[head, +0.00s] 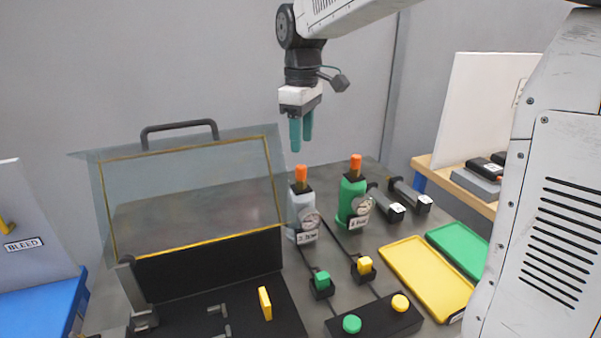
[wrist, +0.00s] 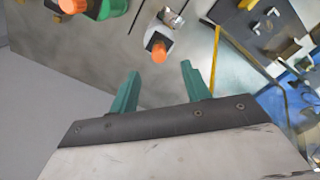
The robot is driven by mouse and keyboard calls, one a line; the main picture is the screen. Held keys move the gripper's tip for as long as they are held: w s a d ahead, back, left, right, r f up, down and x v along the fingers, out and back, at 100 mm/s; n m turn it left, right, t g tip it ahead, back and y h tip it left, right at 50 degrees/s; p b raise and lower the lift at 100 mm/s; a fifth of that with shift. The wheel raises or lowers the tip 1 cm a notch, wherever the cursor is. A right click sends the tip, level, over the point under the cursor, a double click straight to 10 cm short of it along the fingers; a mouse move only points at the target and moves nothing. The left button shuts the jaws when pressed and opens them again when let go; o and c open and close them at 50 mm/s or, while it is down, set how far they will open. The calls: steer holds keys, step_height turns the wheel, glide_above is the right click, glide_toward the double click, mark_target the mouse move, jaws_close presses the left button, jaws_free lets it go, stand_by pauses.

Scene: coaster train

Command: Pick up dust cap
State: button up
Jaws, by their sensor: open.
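Two orange caps stand upright in the head view, one on top of a grey bottle (head: 303,203) and one on a green bottle (head: 352,196). I cannot tell for sure which is the dust cap. My gripper (head: 301,146) points down, open and empty, above the grey bottle's orange cap (head: 301,175). In the wrist view this cap (wrist: 159,52) shows just beyond and between the two teal fingertips (wrist: 160,70), apart from them. The green bottle's orange cap (head: 356,164) is further right in the head view, and at the top left of the wrist view (wrist: 72,5).
A clear-lidded case (head: 190,190) stands open to the left. In front are a black button box (head: 375,318), a yellow tray (head: 428,277) and a green tray (head: 458,250). Gauges sit on the bottles. A blue bench with a "BLEED" panel (head: 30,215) is at far left.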

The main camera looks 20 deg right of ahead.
mark_target(301, 166)
steer(key=f, duration=0.6)
steer(key=shift+w+f, duration=0.2)
steer(key=shift+f, duration=0.15)
jaws_close()
